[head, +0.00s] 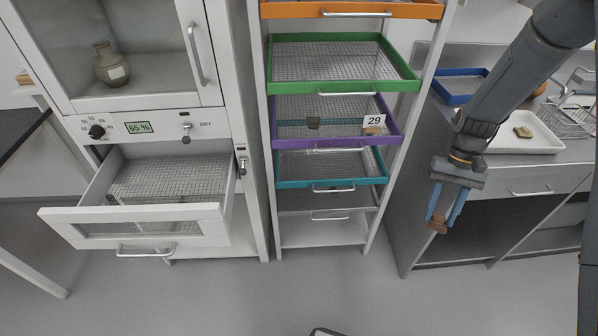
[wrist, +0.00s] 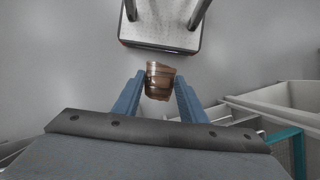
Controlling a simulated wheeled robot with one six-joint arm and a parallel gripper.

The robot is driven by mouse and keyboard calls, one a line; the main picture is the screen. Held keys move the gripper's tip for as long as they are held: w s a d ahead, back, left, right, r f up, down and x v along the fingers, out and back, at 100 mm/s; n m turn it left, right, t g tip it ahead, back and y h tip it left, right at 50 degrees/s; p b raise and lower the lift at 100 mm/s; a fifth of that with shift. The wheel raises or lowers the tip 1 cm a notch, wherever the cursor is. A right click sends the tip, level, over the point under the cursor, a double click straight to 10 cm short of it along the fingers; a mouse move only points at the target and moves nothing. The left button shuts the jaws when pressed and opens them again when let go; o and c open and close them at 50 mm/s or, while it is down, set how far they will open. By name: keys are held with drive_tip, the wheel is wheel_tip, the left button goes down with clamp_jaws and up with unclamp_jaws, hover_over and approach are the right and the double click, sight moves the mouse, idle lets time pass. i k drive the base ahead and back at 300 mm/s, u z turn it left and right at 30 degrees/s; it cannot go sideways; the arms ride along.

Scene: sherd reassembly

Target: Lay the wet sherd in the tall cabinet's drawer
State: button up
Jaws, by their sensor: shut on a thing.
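My gripper (head: 438,220) is shut on a brown sherd (head: 437,227) and holds it in the air in front of the bench on the right. The wrist view shows the sherd (wrist: 159,80) between the blue fingers of my gripper (wrist: 159,88), with dark bands across it. Whether it is wet cannot be told. The tall cabinet (head: 150,85) stands at the left with a glass door and a 65 % display. Its drawer (head: 140,212) is pulled out below, with a wire mesh floor and no sherd clearly visible in it.
A rack with orange, green (head: 345,86), purple (head: 385,142) and teal (head: 375,183) mesh trays stands between the cabinet and the bench. A white tray (head: 545,143) lies on the bench.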

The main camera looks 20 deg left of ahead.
sight(163, 201)
drive_tip(key=u, duration=1.5)
